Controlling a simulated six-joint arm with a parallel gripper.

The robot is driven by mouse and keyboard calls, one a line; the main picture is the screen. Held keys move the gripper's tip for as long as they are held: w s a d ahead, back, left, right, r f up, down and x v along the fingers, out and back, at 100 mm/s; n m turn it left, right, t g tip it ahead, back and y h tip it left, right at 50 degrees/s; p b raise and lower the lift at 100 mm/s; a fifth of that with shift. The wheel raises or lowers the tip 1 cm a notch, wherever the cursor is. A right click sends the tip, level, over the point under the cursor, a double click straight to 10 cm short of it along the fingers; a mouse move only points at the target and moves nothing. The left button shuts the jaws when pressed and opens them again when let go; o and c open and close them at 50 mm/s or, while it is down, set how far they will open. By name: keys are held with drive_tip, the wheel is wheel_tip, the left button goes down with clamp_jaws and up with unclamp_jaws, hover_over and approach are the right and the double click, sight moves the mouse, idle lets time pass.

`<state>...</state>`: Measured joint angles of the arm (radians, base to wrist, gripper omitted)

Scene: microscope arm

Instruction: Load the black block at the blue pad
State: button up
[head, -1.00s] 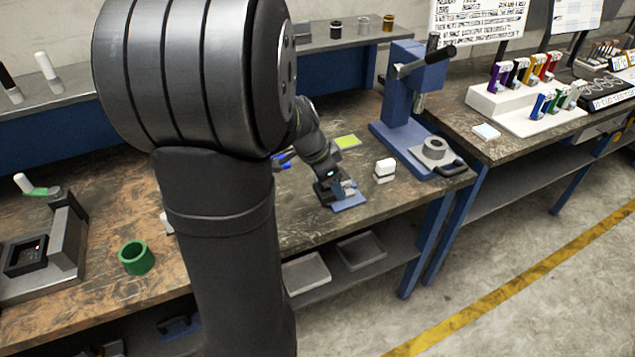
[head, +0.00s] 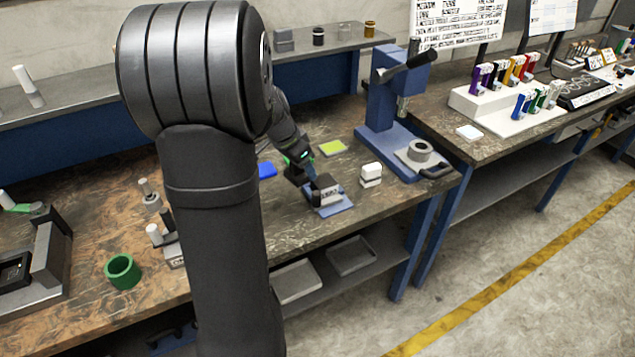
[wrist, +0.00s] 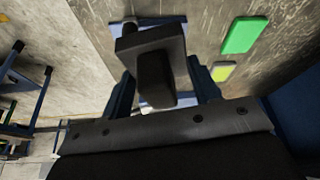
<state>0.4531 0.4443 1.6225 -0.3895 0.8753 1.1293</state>
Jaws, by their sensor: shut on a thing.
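The black block (wrist: 150,45), with a raised grip on top, sits between the two blue fingers of my gripper (wrist: 163,88) in the wrist view. My gripper (head: 318,188) is shut on it. In the head view the block (head: 330,196) is over a slate-blue mat (head: 343,208) near the bench's front edge. I cannot tell whether it touches the mat. A bright blue pad (head: 267,170) lies on the bench to the left of my gripper, partly hidden by my arm.
A green pad (wrist: 244,35) and a yellow-green pad (head: 333,147) lie behind the gripper. A white block (head: 371,170) stands close on its right, with a blue press (head: 384,110) beyond. A green ring (head: 122,272) stands at left. Bare bench lies left of the mat.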

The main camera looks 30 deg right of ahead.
drive_tip(key=w+a+f+n, duration=0.1)
drive_tip(key=w+n, duration=0.1)
drive_tip(key=w, duration=0.4)
drive_tip(key=w+a+f+n+t, duration=0.1)
drive_tip(key=w+a+n, duration=0.1)
drive_tip(key=w, duration=0.4)
drive_tip(key=w+a+f+n+t+y, duration=0.1)
drive_tip(key=w+a+n, duration=0.1)
drive_tip(key=w, duration=0.5)
drive_tip(key=shift+a, duration=0.2)
drive_tip(key=shift+s+f, duration=0.1)
drive_tip(key=shift+f, duration=2.45)
drive_tip(key=shift+f, duration=0.65)
wheel_tip(320, 180, up, 7)
drive_tip(key=shift+a, duration=0.1)
drive_tip(key=s+a+n+y, duration=0.1)
drive_tip(key=s+a+n, duration=0.2)
drive_tip(key=a, duration=0.8)
drive_tip(key=s+a+f+n+t+y, duration=0.1)
drive_tip(key=s+a+n, duration=0.2)
drive_tip(key=a, duration=0.9)
drive_tip(key=shift+s+a, duration=0.15)
drive_tip(key=shift+s, duration=0.9)
